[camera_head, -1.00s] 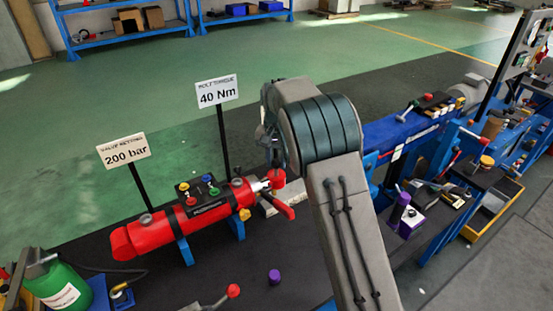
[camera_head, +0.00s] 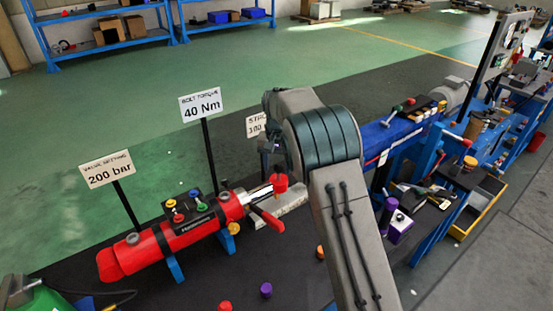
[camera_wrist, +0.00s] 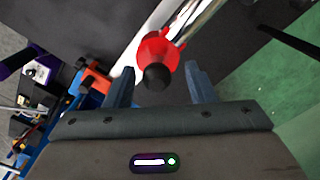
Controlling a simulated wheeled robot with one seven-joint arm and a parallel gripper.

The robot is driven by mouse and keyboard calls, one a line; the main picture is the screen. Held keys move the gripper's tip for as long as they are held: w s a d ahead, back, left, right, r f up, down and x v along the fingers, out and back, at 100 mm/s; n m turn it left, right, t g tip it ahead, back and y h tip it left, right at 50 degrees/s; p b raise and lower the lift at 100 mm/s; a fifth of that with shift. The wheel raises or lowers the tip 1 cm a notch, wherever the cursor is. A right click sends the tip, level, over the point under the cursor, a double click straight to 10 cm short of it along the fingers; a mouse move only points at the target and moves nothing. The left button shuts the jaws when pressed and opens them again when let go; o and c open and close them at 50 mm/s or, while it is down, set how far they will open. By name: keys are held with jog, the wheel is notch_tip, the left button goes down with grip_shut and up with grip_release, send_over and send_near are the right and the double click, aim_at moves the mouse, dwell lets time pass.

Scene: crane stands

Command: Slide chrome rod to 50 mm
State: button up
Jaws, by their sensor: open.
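The red cylinder (camera_head: 165,245) lies on the dark bench in the head view. Its chrome rod (camera_head: 258,193) sticks out of the right end and carries a red end piece (camera_head: 280,181). In the wrist view the chrome rod (camera_wrist: 203,20) runs to the upper right from the red end piece (camera_wrist: 158,42), which has a black tip. My gripper (camera_wrist: 160,68) is open, with one finger on each side of the black tip and gaps on both sides. My arm hides the fingers in the head view.
Signs reading 200 bar (camera_head: 107,170) and 40 Nm (camera_head: 201,104) stand on poles behind the cylinder. A purple cap (camera_head: 266,290) lies on the bench in front. A blue bench with tools (camera_head: 410,125) stands to the right.

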notch_tip(320, 180, up, 14)
jog(key=shift+a, duration=0.15)
jog(key=shift+s, duration=0.1)
dwell(0.4)
